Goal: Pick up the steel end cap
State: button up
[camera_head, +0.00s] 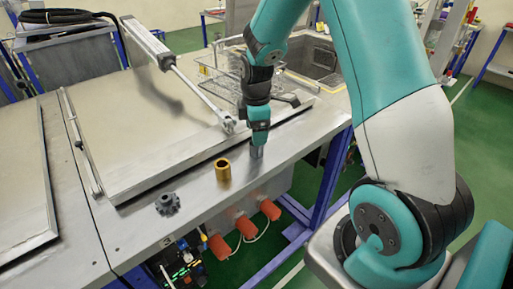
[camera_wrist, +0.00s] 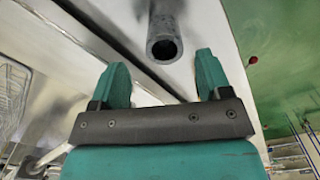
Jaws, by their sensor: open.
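The steel end cap (camera_wrist: 164,30) is a grey hollow cylinder in the wrist view, its round open end facing the camera. It lies just beyond the fingertips, lined up with the gap between them. In the head view a small grey part of it (camera_head: 257,153) shows at the bench's front right, directly under my gripper (camera_head: 259,138). My gripper also shows in the wrist view (camera_wrist: 162,72), with its two teal fingers apart and nothing between them. The fingers hide most of the cap in the head view.
A brass sleeve (camera_head: 223,170) stands left of the cap, and a dark gear-like part (camera_head: 167,203) is further left. A large metal lid (camera_head: 160,135) with a pneumatic cylinder (camera_head: 150,45) lies behind. A wire basket (camera_head: 215,75) is further back. The bench's front edge is close.

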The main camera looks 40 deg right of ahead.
aim_at(256, 148)
jog(key=f, duration=0.2)
jog(key=f+p, duration=0.1)
jog(key=f, duration=0.1)
jog(key=shift+s+a+f, duration=0.1)
jog(key=shift+s+f, duration=0.1)
jog(key=shift+f, duration=0.1)
jog(key=shift+c, duration=0.5)
jog(key=shift+r, duration=0.1)
jog(key=c, duration=1.2)
